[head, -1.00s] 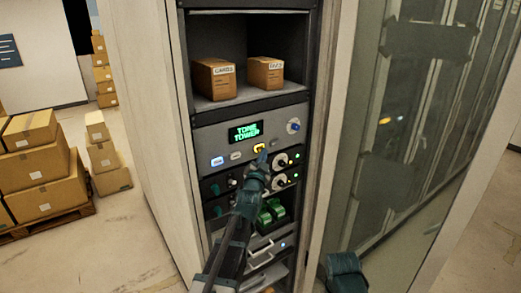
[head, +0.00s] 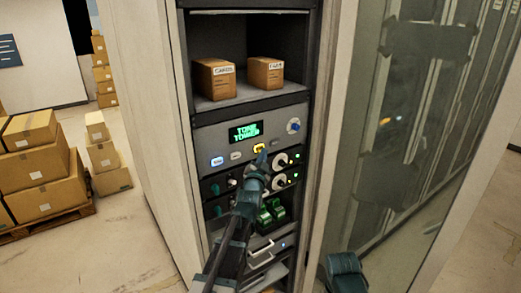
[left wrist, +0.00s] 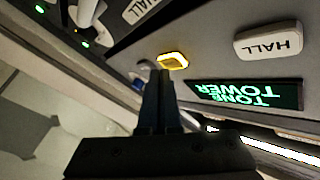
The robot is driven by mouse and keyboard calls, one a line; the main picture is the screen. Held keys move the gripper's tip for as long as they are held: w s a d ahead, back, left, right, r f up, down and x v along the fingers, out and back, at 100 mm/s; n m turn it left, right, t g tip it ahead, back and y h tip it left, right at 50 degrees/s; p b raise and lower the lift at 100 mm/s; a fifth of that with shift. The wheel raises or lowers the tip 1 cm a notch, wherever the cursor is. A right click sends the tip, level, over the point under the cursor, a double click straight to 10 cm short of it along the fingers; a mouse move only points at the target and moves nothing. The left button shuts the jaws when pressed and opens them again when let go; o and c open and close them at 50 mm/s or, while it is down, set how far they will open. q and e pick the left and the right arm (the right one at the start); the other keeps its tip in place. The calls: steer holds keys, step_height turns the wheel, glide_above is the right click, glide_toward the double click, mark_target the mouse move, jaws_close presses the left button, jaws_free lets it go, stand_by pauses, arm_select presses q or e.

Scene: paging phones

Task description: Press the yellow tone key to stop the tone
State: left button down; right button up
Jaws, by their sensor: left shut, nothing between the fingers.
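The yellow tone key (head: 259,148) is on the grey panel below the green display, which reads TONE TOWER (head: 245,131). The key glows yellow in the left wrist view (left wrist: 173,60). My left gripper (head: 262,158) is shut and empty, with its tip just below and slightly right of the key in the head view. In the left wrist view the fingertips (left wrist: 160,76) end close beside the key's edge. I cannot tell whether they touch it.
A white HALL key (left wrist: 267,43) is near the display, and a blue knob (head: 293,126) is at the panel's right. Several knobs and lights sit below. Two small boxes (head: 214,80) stand on the shelf above. A glass door (head: 405,150) is at the right.

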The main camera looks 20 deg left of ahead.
arm_select(q)
steer(key=shift+w+a, duration=0.15)
steer(key=shift+w+a, duration=0.15)
steer(key=shift+a, duration=0.05)
stand_by(0.6)
steer(key=shift+d, duration=0.1)
steer(key=shift+s+d, duration=0.3)
stand_by(0.3)
steer(key=s+d, duration=0.3)
steer(key=d, duration=0.1)
steer(key=shift+s+d, duration=0.35)
steer(key=shift+f, duration=0.1)
stand_by(0.3)
